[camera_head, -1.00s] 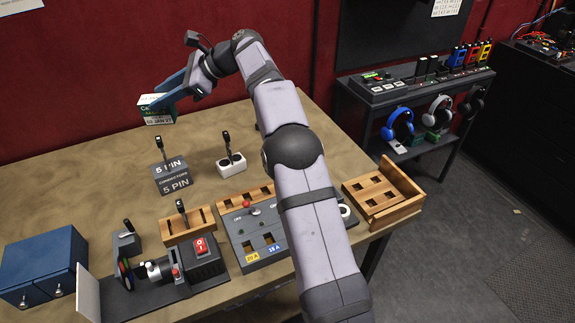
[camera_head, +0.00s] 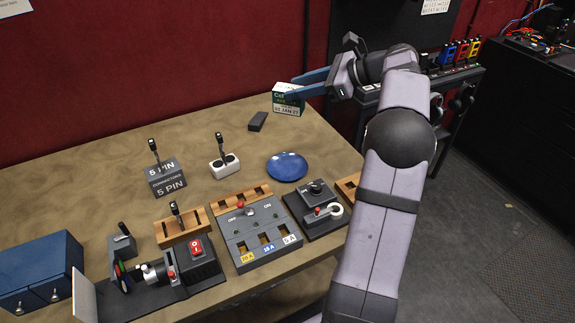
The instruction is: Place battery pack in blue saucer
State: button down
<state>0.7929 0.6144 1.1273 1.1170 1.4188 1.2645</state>
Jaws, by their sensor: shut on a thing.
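The blue saucer (camera_head: 287,166) lies empty on the table, right of the middle. A small dark grey block (camera_head: 258,121) lies behind it near the back; it may be the battery pack, but I cannot read any marking. My gripper (camera_head: 300,88) is shut on a green-and-white printed box (camera_head: 289,100) at the table's back right corner. I cannot tell if the box touches the table. The gripper is right of the dark block and beyond the saucer.
A switch panel (camera_head: 255,232) and a knob unit (camera_head: 318,210) are in front. A blue cabinet (camera_head: 40,270) is front left. The back left table is clear.

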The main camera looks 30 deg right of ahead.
jog(key=shift+w+a+f+p, duration=0.1)
jog(key=shift+f+p, duration=0.5)
jog(key=shift+f, duration=4.4)
jog(key=shift+w+a+f+p, duration=0.1)
jog(key=shift+f+p, duration=0.5)
jog(key=shift+f, duration=4.6)
jog(key=shift+f, duration=0.15)
jog(key=shift+f+b, duration=0.25)
jog(key=shift+b, duration=0.05)
jog(key=c, duration=1.2)
grip_release()
